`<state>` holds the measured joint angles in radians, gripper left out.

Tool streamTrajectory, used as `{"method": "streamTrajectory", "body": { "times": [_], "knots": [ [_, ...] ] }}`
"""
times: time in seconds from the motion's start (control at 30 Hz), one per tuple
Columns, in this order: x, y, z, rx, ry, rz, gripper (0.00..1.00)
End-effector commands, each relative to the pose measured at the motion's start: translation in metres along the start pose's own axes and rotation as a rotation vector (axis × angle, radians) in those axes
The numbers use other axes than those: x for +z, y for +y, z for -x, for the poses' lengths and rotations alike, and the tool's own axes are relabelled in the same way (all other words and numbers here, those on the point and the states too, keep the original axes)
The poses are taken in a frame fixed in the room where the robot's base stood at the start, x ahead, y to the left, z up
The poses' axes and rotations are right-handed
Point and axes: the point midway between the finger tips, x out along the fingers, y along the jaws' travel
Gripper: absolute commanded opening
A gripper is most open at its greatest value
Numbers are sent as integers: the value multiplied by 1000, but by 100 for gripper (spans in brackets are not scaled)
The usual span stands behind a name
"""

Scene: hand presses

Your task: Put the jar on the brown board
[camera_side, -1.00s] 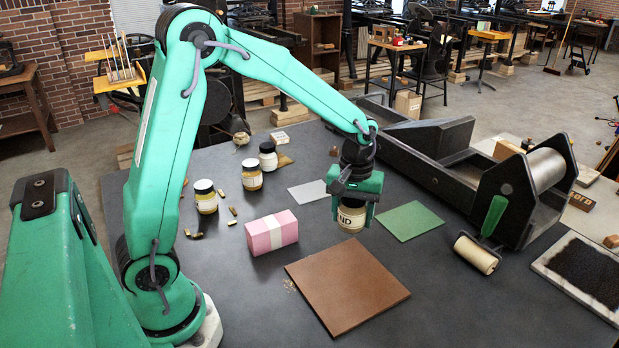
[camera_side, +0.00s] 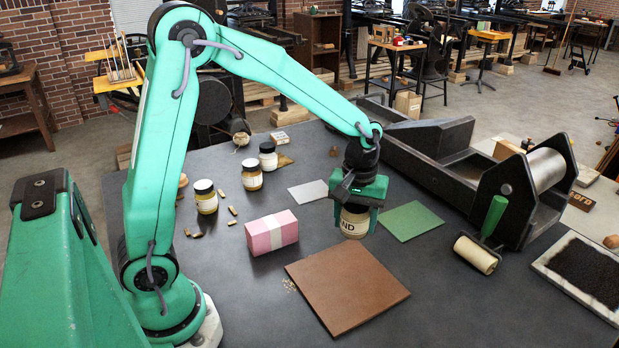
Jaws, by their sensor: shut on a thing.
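My gripper (camera_side: 357,205) is shut on a cream jar (camera_side: 354,224) with dark letters "ND" showing on its side. The jaws cover the jar's upper part. The jar hangs upright just beyond the far edge of the brown board (camera_side: 345,285). How high it is above the table is hard to tell. The brown board lies flat on the dark table at the front centre, and its top is bare.
A pink block with a white band (camera_side: 271,233) stands left of the board. A green sheet (camera_side: 411,221) and a grey sheet (camera_side: 309,194) lie behind. A brayer (camera_side: 476,253) and a press (camera_side: 510,195) are at right. Several jars (camera_side: 204,196) stand at left.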

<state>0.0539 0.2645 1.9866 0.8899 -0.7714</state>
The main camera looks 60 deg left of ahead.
Motion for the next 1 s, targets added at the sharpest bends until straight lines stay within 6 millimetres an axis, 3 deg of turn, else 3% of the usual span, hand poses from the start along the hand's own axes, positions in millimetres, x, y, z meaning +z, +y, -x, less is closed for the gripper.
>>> {"method": "streamTrajectory", "body": {
  "times": [0.3,0.6,0.8,1.0],
  "knots": [
    [69,19,7,2,1,18,26],
    [137,22,10,1,0,49,26],
    [159,20,11,1,0,63,26],
    [164,19,11,1,0,69,26]
  ]
}}
